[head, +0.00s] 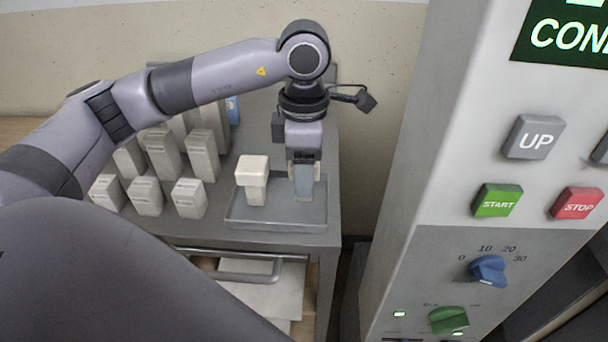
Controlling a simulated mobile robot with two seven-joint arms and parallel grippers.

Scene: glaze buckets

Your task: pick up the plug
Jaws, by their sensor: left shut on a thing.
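A cream plug-like piece (253,167), with a wide block head on a narrower stem, stands upright in the left part of a shallow grey tray (278,225). My left gripper (304,180) points down over the right part of the same tray, just right of the cream piece and apart from it. It is shut on a pale grey-blue piece (303,187), which is partly hidden by the fingers. I cannot tell whether the held piece touches the tray floor. My right gripper is not in view.
Several pale grey upright blocks (188,198) stand in rows on the grey cart left of the tray. A control cabinet with UP (534,138), START (497,201) and STOP (577,204) buttons stands close on the right. The cart's handle (250,277) juts out in front.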

